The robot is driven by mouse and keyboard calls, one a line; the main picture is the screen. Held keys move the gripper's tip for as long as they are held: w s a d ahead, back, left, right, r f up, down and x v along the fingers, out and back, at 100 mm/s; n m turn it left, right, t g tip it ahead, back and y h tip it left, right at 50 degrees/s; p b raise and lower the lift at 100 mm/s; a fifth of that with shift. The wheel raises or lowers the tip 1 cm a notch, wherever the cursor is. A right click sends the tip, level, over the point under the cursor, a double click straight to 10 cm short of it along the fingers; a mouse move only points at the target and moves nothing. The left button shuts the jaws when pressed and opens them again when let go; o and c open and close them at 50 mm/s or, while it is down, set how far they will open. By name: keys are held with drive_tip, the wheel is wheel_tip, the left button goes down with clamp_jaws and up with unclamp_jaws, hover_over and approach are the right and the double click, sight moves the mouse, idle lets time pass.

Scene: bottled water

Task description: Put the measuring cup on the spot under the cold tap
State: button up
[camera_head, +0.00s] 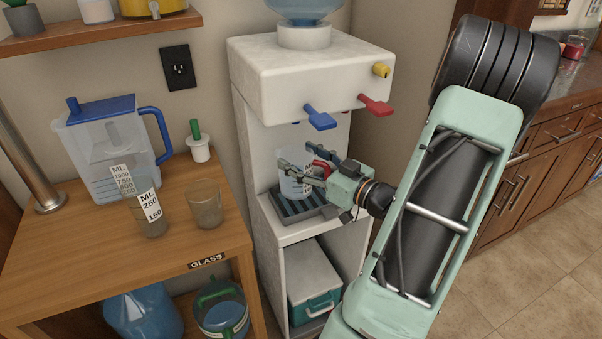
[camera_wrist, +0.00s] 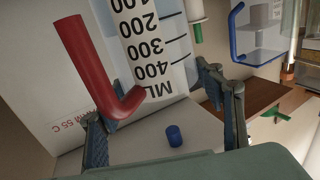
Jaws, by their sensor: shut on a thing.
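The measuring cup (camera_head: 291,186) is clear with a red handle. In the wrist view its body (camera_wrist: 150,35) shows ML markings from 100 to 400, beside the red handle (camera_wrist: 92,60). My gripper (camera_head: 300,168) is shut on the cup, just above or on the dark drip tray (camera_head: 303,211) of the white dispenser; I cannot tell whether the cup touches it. The blue cold tap (camera_head: 320,118) sticks out above the cup and slightly right of it. The gripper's two fingers also show in the wrist view (camera_wrist: 165,110). The cup's base is partly hidden by the gripper.
The dispenser's side walls are close.

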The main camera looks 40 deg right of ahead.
sight(310, 173)
drive_tip(key=shift+w+d+f+b, duration=0.1)
drive_tip(key=shift+w+f+b, duration=0.05)
drive_tip(key=shift+f+b, duration=0.75)
drive_tip(key=shift+w+d+f+b, duration=0.1)
drive_tip(key=shift+f+b, duration=0.55)
drive_tip(key=shift+f, duration=0.35)
drive_tip(key=shift+f, duration=0.1)
drive_tip(key=o, duration=1.9)
drive_tip(key=shift+s+r, duration=0.1)
drive_tip(key=shift+r, duration=0.1)
drive_tip(key=s+d+p, duration=0.1)
drive_tip(key=s, duration=1)
drive_tip(key=shift+s+d+p, duration=0.35)
drive_tip(key=shift+d, duration=0.05)
